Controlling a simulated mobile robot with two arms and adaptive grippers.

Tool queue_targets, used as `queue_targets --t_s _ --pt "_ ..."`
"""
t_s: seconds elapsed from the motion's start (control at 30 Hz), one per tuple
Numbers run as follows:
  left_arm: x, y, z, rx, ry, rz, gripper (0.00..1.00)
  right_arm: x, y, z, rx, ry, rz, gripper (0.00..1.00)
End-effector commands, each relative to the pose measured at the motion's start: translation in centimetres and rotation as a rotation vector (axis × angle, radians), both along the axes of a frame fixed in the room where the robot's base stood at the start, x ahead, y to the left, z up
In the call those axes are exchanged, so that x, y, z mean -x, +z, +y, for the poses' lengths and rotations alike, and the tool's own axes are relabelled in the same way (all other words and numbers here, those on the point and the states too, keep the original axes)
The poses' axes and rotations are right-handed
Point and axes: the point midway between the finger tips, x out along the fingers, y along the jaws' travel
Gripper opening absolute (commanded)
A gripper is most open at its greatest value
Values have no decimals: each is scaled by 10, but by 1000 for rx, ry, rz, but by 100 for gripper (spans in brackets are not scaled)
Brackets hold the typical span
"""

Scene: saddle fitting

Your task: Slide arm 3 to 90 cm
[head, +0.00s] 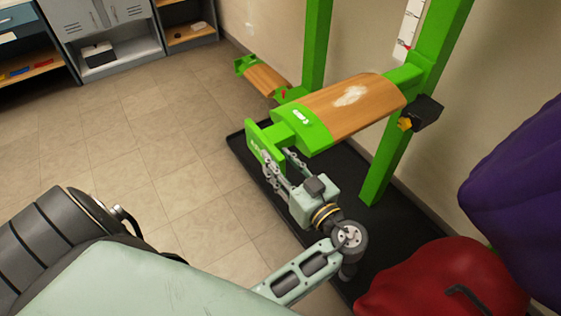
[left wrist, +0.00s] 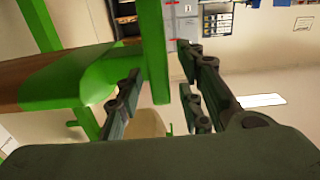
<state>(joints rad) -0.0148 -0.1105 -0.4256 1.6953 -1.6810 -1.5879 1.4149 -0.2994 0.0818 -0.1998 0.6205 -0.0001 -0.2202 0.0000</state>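A green rack has two uprights, and the near upright (head: 385,165) carries a long arm with a wooden top (head: 350,100) and green end cap (head: 303,125). Its label is too small to read. A green end plate (head: 263,148) stands at its outer end. My left gripper (head: 281,164) is at this plate. In the left wrist view the plate (left wrist: 153,55) shows between the two open fingers (left wrist: 160,85), with gaps on both sides; contact cannot be seen. A black block with a yellow knob (head: 405,123) sits where the arm meets the upright. My right gripper is out of view.
A second wooden-topped arm (head: 267,80) is on the far upright (head: 316,45). A white scale with red marks (head: 408,30) is by the near upright. A black mat (head: 240,138) lies below. Red (head: 445,280) and purple (head: 520,190) bulky shapes fill the right. Floor at left is clear.

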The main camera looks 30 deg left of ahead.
Motion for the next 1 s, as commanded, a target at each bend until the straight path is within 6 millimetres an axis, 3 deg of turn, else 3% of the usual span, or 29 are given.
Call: queue_targets --t_s 0.23,0.5,0.7,1.0 --pt "0 14 0 1 0 -5 34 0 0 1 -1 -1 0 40" --pt "0 66 0 3 0 -5 34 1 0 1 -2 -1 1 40" --pt "0 93 0 2 0 -2 34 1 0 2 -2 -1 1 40" --pt "0 100 0 0 0 0 34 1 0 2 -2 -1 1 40"
